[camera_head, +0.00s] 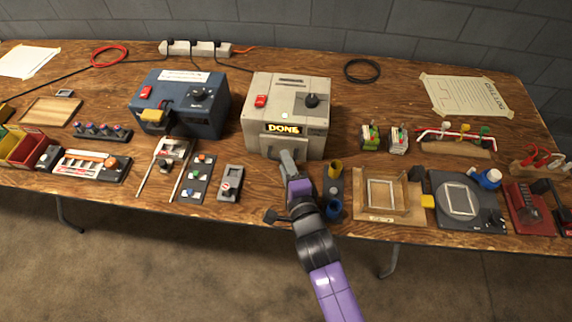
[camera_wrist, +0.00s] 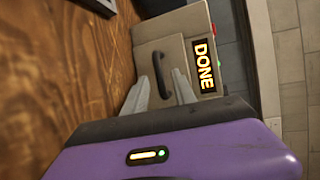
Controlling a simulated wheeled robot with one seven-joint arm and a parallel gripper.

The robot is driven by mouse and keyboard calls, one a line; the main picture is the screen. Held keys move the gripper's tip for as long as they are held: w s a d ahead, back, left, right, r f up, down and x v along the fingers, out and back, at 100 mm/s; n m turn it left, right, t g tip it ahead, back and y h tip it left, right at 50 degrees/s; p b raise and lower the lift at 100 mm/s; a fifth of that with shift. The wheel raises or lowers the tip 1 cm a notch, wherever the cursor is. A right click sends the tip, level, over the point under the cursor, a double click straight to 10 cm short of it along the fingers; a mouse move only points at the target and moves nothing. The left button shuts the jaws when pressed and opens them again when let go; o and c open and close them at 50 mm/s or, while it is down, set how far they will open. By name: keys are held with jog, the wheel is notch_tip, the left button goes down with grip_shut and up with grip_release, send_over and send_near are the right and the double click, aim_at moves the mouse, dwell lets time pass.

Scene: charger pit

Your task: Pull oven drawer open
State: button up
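The oven is a beige box (camera_head: 290,95) with a lit DONE display, a red switch and a black knob, standing near the middle of the table. In the wrist view its front drawer (camera_wrist: 190,55) looks shut and carries a dark curved handle (camera_wrist: 180,82). My gripper (camera_head: 287,157) is at the oven's front, below the display. In the wrist view my gripper (camera_wrist: 161,76) is open, with its two grey fingers apart and the handle showing between them. I cannot tell whether either finger touches the handle. In the head view the gripper hides the handle.
A blue box (camera_head: 185,105) with a knob stands left of the oven. A dark stand with yellow and blue cups (camera_head: 334,188) is just right of my gripper. A small switch box (camera_head: 229,183) sits to the left. The table's front edge lies under my arm.

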jog(key=shift+c, duration=0.4)
grip_shut()
dwell(1.1)
